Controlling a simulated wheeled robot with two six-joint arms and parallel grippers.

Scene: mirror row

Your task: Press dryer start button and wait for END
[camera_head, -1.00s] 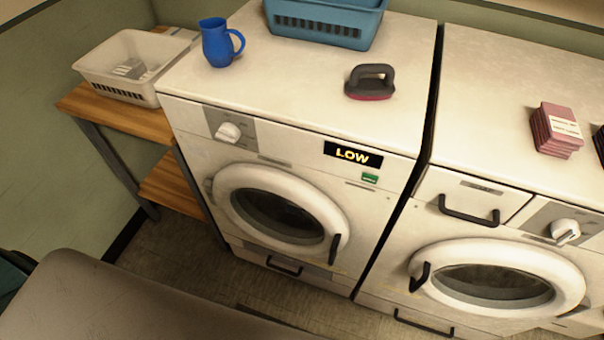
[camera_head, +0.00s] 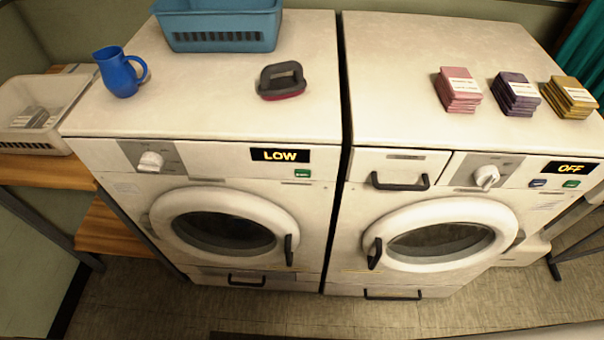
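Two white front-loading machines stand side by side. The left machine (camera_head: 150,200) has a dial (camera_head: 150,161), a display (camera_head: 280,155) reading LOW and one green button (camera_head: 302,174). Its round door (camera_head: 224,222) is shut. The button lettering is too small to read. Neither of my grippers is in view.
On the left machine's top are a blue jug (camera_head: 119,72), a teal basket (camera_head: 220,25) and a dark-handled brush (camera_head: 282,80). On the right one are pink (camera_head: 458,90), purple (camera_head: 516,94) and yellow (camera_head: 569,97) stacks. A wooden shelf (camera_head: 50,170) with a white basket (camera_head: 35,112) stands left. Floor in front is clear.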

